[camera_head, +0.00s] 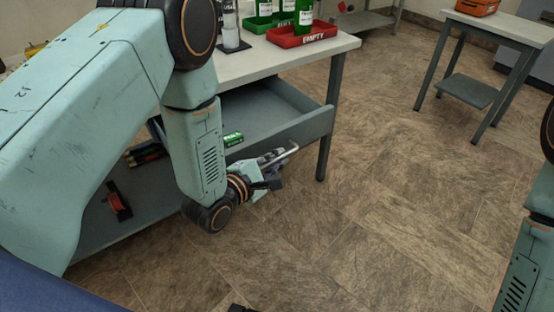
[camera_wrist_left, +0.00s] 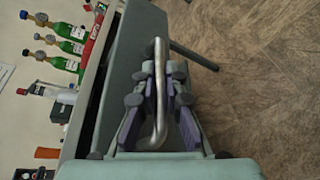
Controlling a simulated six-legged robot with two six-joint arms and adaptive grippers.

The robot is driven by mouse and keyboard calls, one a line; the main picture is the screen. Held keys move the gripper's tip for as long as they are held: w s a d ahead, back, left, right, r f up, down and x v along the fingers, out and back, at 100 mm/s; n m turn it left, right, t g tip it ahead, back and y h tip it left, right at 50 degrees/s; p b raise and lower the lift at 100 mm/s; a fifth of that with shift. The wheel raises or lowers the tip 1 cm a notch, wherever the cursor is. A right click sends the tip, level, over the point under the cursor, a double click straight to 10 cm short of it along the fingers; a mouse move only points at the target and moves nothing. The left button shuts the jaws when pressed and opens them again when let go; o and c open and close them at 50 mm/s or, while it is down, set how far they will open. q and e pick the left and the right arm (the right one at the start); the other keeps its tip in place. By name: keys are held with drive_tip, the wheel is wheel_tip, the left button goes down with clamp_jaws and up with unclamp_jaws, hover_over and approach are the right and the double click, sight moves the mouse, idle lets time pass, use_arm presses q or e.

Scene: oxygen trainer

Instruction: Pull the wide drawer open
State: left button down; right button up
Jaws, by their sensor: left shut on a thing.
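The wide drawer (camera_head: 310,128) is a grey-blue tray under the white tabletop. Its inside shows between the tabletop edge and its front panel, so it stands at least partly open. A metal bar handle (camera_head: 287,153) sticks out from its front. My left gripper (camera_head: 272,166) is at this handle. In the left wrist view the bent silver handle (camera_wrist_left: 159,75) runs between the two fingers of my left gripper (camera_wrist_left: 158,120), which is shut on it. The drawer front (camera_wrist_left: 125,60) lies just beyond. My arm hides the drawer's left part.
On the table stand a red tray (camera_head: 300,38) marked EMPTY and green bottles (camera_head: 303,14). A small green box (camera_head: 233,139) shows by the drawer's left part. A table leg (camera_head: 322,165) stands at right. The floor in front is clear.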

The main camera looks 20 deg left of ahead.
use_arm(q)
drive_tip(key=shift+w+r, duration=0.1)
drive_tip(key=shift+r, duration=0.05)
drive_tip(key=c, duration=1.7)
unclamp_jaws()
drive_tip(key=v, duration=1.2)
